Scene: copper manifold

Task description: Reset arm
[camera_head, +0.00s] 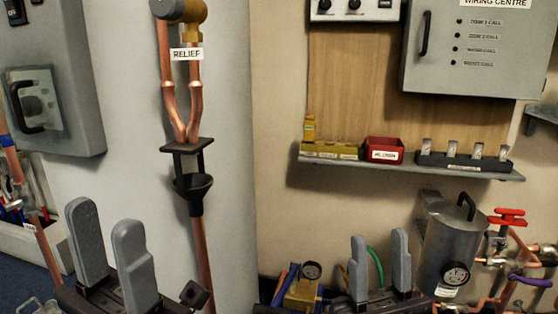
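My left gripper (111,255) is in the lower left of the head view. Its two grey fingers point up and stand apart with nothing between them. My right gripper (380,270) is at the bottom, right of the middle. Its two grey fingers also stand apart, and a green hose shows behind the gap. Nothing is held in either gripper. The arms behind the grippers are mostly cut off by the bottom edge.
A copper relief pipe (181,100) with a black tundish (192,188) runs down between the grippers. A shelf (400,166) carries a red bin (384,150). A metal canister (447,245), a pressure gauge (312,270) and a red-handled valve (507,217) stand near my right gripper.

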